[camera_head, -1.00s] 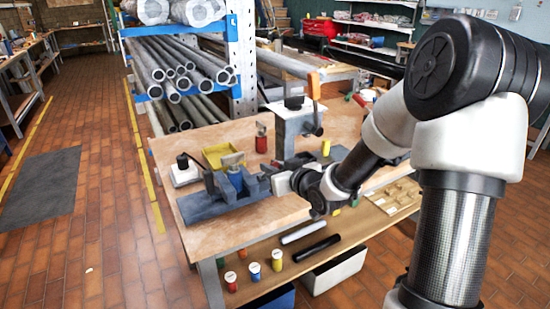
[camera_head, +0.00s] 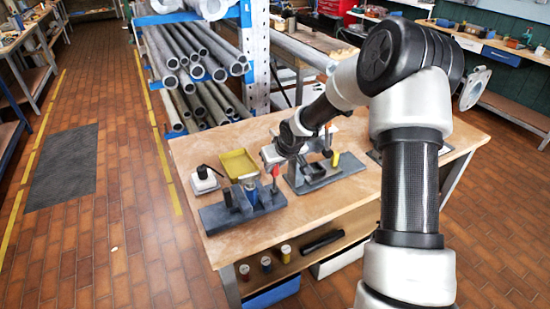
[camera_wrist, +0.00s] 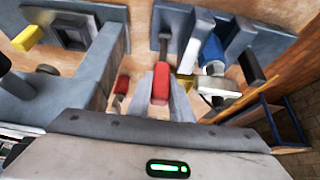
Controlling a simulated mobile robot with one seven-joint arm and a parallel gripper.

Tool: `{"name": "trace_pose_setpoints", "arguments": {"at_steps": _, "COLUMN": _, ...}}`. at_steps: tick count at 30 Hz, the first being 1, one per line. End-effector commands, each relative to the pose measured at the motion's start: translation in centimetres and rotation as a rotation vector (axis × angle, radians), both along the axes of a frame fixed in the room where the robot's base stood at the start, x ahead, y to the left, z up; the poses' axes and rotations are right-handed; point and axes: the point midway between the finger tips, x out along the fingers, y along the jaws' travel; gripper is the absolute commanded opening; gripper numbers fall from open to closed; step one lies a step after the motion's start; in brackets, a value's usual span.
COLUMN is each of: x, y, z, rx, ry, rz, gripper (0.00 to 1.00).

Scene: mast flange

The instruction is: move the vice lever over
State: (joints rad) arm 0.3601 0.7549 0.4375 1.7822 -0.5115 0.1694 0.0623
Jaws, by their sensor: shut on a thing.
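The vice (camera_head: 250,190) has a blue body and grey jaws on a dark grey base at the front left of the workbench. It also shows at the upper right of the wrist view (camera_wrist: 212,50). A lever with a red handle (camera_head: 275,172) stands at its right side. In the wrist view the red handle (camera_wrist: 161,83) sits on a dark rod, between my grey fingers. My gripper (camera_head: 270,160) is shut on this handle, seen from above. The fingertips are small and partly hidden behind the handle.
A grey fixture (camera_head: 325,172) stands right of the vice, close to my wrist. A yellow tray (camera_head: 238,164) and a white block with a black knob (camera_head: 204,180) lie left and behind. A pipe rack (camera_head: 200,60) stands behind the workbench (camera_head: 215,242). The floor at left is open.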

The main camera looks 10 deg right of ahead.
Motion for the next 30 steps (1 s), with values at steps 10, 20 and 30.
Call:
{"name": "trace_pose_setpoints", "arguments": {"at_steps": 10, "x": -0.34, "y": 0.16, "z": -0.08, "rx": -0.010, "ry": 0.028, "rz": 0.001, "gripper": 0.00}}
{"name": "trace_pose_setpoints", "arguments": {"at_steps": 20, "x": -0.33, "y": 0.16, "z": -0.08, "rx": -0.009, "ry": 0.027, "rz": 0.001, "gripper": 0.34}}
{"name": "trace_pose_setpoints", "arguments": {"at_steps": 30, "x": -0.43, "y": 0.08, "z": 0.05, "rx": -0.009, "ry": 0.029, "rz": 0.000, "gripper": 0.38}}
